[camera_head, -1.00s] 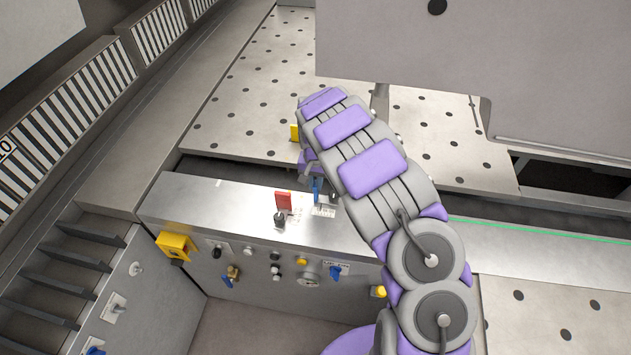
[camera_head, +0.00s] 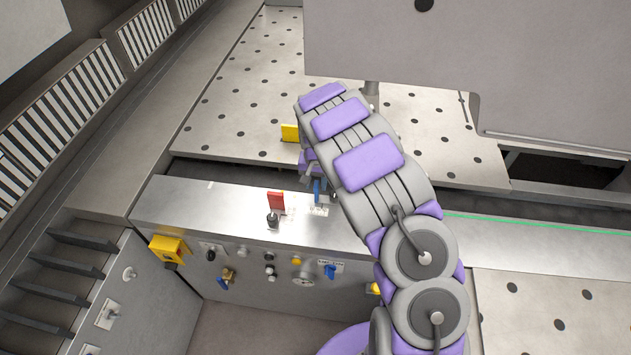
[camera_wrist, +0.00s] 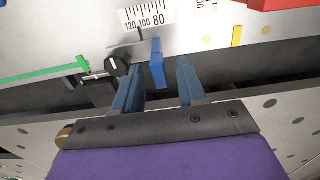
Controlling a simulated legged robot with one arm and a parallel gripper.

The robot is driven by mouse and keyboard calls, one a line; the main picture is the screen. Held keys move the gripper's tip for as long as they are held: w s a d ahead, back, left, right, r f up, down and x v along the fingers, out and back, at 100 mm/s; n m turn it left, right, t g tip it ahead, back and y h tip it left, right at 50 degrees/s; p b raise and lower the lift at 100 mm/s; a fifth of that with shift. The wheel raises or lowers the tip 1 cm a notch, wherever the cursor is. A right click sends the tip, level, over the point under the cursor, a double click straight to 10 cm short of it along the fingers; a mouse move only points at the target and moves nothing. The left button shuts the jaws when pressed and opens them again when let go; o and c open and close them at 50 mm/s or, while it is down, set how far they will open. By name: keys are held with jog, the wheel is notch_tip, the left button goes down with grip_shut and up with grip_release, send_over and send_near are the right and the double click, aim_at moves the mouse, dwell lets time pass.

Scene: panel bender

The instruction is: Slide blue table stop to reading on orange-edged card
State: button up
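A blue upright tab (camera_wrist: 157,63), which looks like the blue table stop, stands in the wrist view just below a white scale (camera_wrist: 146,18) reading 120, 100 and 80. My gripper (camera_wrist: 160,88) is open, its two blue fingers apart. The tab is ahead of and between the fingertips; I see no clear contact. In the head view a blue piece (camera_head: 317,190) shows at the end of my arm above a small white label; whether it is stop or finger is unclear. An orange strip (camera_wrist: 237,36) lies right of the scale; I cannot tell whether it edges the card.
A black knob (camera_wrist: 118,66) and a green strip (camera_wrist: 45,73) lie left of the tab. A red block (camera_head: 276,201) stands on the metal ledge left of my gripper. A yellow block (camera_head: 290,132) is on the perforated table behind. A large grey panel (camera_head: 460,60) hangs above.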

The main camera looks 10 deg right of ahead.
notch_tip(320, 180, up, 17)
dwell(0.7)
jog(key=shift+a+r, duration=0.1)
dwell(0.3)
